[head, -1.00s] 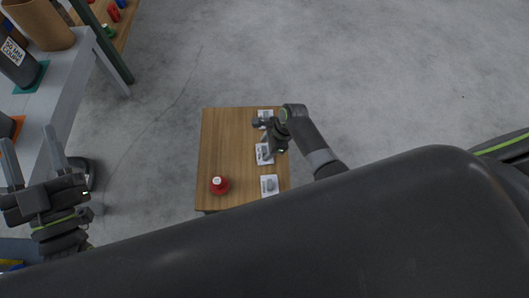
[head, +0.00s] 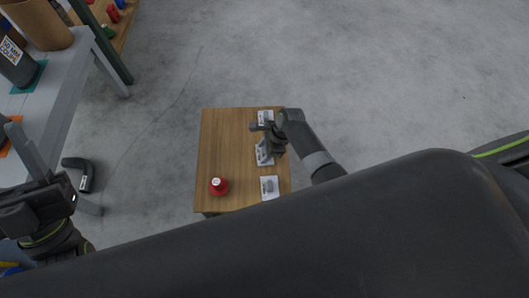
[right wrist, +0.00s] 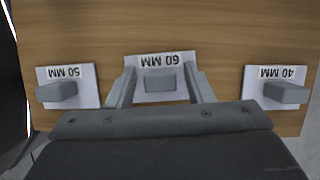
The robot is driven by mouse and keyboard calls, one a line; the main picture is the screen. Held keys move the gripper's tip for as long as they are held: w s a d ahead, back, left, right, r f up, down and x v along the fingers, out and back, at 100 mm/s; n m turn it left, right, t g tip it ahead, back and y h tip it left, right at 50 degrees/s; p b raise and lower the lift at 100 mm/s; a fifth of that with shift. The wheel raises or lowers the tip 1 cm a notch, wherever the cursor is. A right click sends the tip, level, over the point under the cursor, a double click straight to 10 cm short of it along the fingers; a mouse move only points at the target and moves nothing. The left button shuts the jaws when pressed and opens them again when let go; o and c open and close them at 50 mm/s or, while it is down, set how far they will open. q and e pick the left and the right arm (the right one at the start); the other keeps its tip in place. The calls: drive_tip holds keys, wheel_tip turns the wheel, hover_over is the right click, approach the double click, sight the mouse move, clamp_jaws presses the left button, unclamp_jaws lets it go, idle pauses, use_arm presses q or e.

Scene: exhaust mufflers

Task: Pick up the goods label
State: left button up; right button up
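Three white goods labels with grey block grips lie in a row on the small wooden table. The right wrist view reads 50 MM on the left label (right wrist: 86,72), 60 MM on the middle label (right wrist: 150,60) and 40 MM on the right label (right wrist: 266,72). My right gripper (right wrist: 160,80) is open, one finger on each side of the middle label's grey block; contact cannot be told. In the head view my right gripper (head: 260,138) is over the middle label (head: 263,155) and partly hides it. My left gripper (head: 22,148) is empty at the left edge, fingers apart.
A red object with a white top (head: 218,187) stands at the near left of the wooden table (head: 222,150). A grey bench (head: 62,85) with a brown cylinder (head: 38,24) and a dark labelled muffler (head: 17,68) is at the left.

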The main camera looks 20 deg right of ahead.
drive_tip(key=c, duration=0.8)
